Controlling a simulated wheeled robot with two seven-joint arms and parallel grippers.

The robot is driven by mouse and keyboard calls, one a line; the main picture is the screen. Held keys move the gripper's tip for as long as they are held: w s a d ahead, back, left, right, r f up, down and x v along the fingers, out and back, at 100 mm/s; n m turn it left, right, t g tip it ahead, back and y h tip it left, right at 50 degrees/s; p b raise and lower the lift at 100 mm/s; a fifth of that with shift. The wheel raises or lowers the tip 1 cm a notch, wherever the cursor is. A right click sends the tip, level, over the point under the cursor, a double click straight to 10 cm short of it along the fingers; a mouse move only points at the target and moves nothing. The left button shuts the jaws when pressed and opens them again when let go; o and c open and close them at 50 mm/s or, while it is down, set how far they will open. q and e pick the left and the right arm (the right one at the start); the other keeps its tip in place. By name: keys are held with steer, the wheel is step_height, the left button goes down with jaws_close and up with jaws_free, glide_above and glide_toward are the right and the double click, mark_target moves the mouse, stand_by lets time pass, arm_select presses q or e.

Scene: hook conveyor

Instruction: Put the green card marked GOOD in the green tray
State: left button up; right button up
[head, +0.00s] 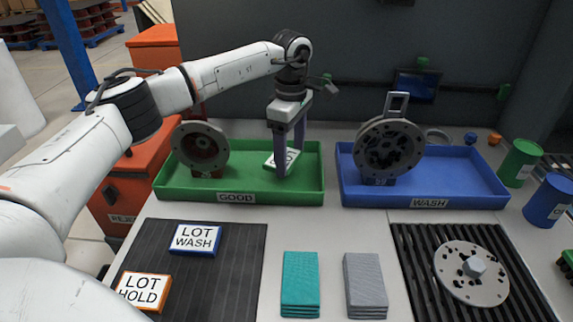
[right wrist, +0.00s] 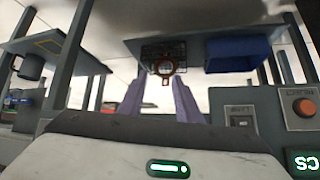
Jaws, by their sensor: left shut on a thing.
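The green tray (head: 308,186), labelled GOOD, is left of centre on the table in the head view. My left gripper (head: 289,160) reaches down over the tray's right part, shut on a small white card with black print (head: 270,160). The card is tilted and low in the tray; a finger covers part of its print, so I cannot read it all. Whether it touches the tray floor I cannot tell. In the right wrist view, my right gripper (right wrist: 157,102) has two purple fingers apart with nothing seen between them.
A flanged part (head: 201,132) stands in the green tray's left side. The blue WASH tray (head: 470,187) holds another flanged part (head: 408,148). LOT WASH (head: 196,238) and LOT HOLD (head: 143,290) cards lie on a dark mat. Teal (head: 300,282) and grey (head: 365,282) cloths lie in front.

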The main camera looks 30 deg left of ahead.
mark_target(291, 160)
arm_select(q)
steer(key=shift+f, duration=1.85)
steer(key=shift+f, duration=0.2)
steer(key=o, duration=1)
steer(key=shift+o, duration=0.2)
steer(key=shift+r, duration=0.15)
step_height(291, 160, up, 12)
steer(key=shift+r, duration=0.1)
